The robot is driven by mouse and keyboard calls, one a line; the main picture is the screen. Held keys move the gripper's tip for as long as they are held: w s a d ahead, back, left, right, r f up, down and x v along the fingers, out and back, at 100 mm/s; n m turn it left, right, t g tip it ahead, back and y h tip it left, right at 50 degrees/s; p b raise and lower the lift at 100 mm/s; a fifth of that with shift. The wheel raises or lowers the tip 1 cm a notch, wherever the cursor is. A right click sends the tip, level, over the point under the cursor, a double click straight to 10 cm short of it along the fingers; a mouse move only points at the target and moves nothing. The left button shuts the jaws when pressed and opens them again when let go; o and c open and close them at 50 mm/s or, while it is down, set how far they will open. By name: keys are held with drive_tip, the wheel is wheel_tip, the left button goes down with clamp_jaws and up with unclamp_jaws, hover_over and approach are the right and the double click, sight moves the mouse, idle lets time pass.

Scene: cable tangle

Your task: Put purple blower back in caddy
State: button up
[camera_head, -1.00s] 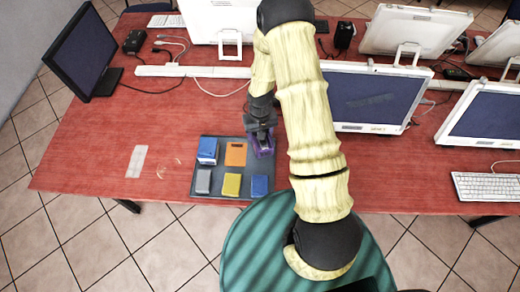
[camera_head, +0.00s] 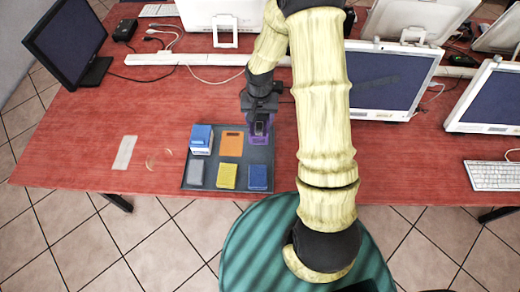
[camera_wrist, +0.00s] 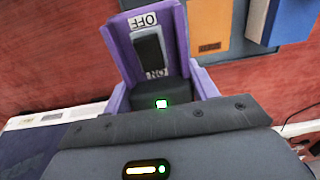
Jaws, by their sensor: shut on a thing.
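The purple blower (camera_head: 258,136) is in my gripper (camera_head: 259,122), over the back right corner of the dark grey caddy tray (camera_head: 233,159). In the wrist view, the purple blower (camera_wrist: 147,50) shows a black rocker switch with OFF and ON labels. The gripper's dark body hides its lower part. The caddy holds a blue and white box (camera_head: 201,140), an orange item (camera_head: 231,143), a grey item (camera_head: 196,176), a yellow item (camera_head: 227,176) and a blue item (camera_head: 258,177). I cannot tell whether the blower touches the caddy floor.
The caddy stands near the front edge of the red table (camera_head: 80,150). Monitors (camera_head: 380,80) and a white keyboard (camera_head: 492,176) stand to the right. A white strip (camera_head: 125,152) lies left of the caddy. A green round seat (camera_head: 250,245) is in front.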

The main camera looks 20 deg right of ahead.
drive_tip(key=shift+r, duration=0.1)
drive_tip(key=shift+f+p, duration=0.4)
drive_tip(key=shift+f, duration=2.55)
drive_tip(key=shift+f+p, duration=0.3)
drive_tip(key=shift+f, duration=1.8)
drive_tip(key=shift+f, duration=0.15)
drive_tip(key=o, duration=0.9)
